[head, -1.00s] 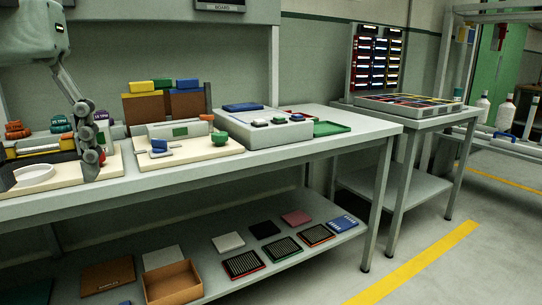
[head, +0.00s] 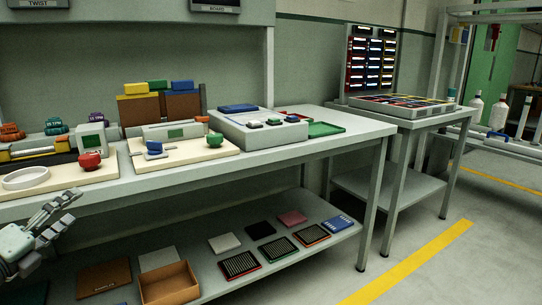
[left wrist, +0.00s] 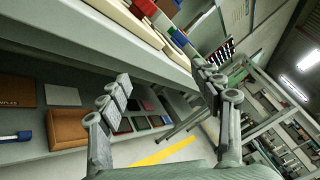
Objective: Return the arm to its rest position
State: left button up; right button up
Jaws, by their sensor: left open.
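My left gripper (head: 62,207) is at the lower left in the head view, in front of the workbench (head: 290,162) edge and below its top. It is open and nothing shows between its fingers. In the left wrist view its two fingers (left wrist: 165,88) stand wide apart, with the bench edge and lower shelf beyond them. My right gripper is not in view.
The bench top holds a white ring-shaped dish (head: 25,178), a red knob (head: 90,161) and a grey box unit (head: 258,132). The lower shelf carries an open brown box (head: 170,284) and several flat panels. A side table (head: 420,122) stands right. Floor in front is clear.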

pick_arm(q)
jog(key=s+a+f+n+g+y, duration=0.1)
jog(key=s+f+n+g+y, duration=0.3)
jog(key=f+n, duration=0.6)
jog(key=s+a+f+n+g+y, duration=0.1)
jog(key=s+f+n+g+y, duration=0.3)
jog(key=f, duration=1.1)
jog(key=s+d+f+n+g+h, duration=0.4)
jog(key=s+d+f+n+g, duration=0.3)
jog(key=s+d+f, duration=1)
jog(key=s+n, duration=0.2)
jog(key=n, duration=0.1)
jog(key=shift+d+f+n, duration=0.3)
jog(key=shift+n, duration=0.1)
